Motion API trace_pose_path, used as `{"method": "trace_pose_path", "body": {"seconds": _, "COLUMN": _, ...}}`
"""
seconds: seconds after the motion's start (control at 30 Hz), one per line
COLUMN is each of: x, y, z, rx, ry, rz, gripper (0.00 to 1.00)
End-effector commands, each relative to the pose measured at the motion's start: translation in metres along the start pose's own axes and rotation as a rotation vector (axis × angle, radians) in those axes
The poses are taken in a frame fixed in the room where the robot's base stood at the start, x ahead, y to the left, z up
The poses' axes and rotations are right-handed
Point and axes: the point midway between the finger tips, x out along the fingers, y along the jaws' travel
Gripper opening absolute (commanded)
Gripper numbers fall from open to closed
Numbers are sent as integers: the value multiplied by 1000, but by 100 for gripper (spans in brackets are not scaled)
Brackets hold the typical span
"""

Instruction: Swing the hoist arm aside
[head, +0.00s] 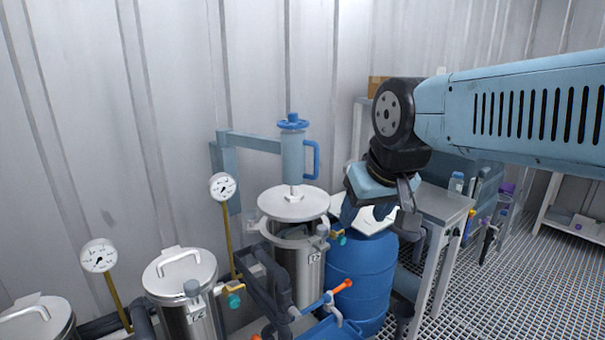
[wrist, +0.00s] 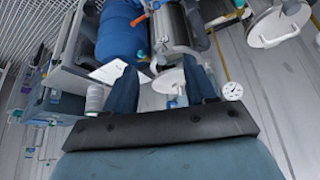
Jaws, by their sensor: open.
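The hoist arm (head: 252,142) is a blue bar reaching right from a blue post (head: 228,180) by the wall. At its end is an upright light-blue hoist body (head: 293,158) with a blue handwheel (head: 292,122) and a blue side handle (head: 314,160). A round steel lid (head: 293,204) hangs below it, above the middle vessel (head: 310,268). My gripper (head: 378,212) is open and empty, right of the handle and apart from it. In the wrist view, the lid (wrist: 169,80) shows between the fingers of my gripper (wrist: 160,68), farther off.
A blue barrel (head: 358,280) stands right of the vessel, below my gripper. Closed vessels (head: 180,275) and gauges (head: 223,187) stand to the left. Pipes with an orange-handled valve (head: 341,287) run in front. A table (head: 445,205) stands right; grating floor (head: 480,300) is open beyond.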

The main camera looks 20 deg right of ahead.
Motion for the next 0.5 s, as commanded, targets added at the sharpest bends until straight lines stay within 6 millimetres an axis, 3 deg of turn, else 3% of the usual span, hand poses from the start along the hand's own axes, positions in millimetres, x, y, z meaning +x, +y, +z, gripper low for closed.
{"method": "trace_pose_path", "body": {"seconds": 0.3, "x": 0, "y": 0, "z": 0, "rx": 0, "ry": 0, "rz": 0, "gripper": 56}}
{"method": "trace_pose_path", "body": {"seconds": 0.5, "x": 4, "y": -1, "z": -1, "rx": 59, "ry": -41, "rz": -26, "gripper": 38}}
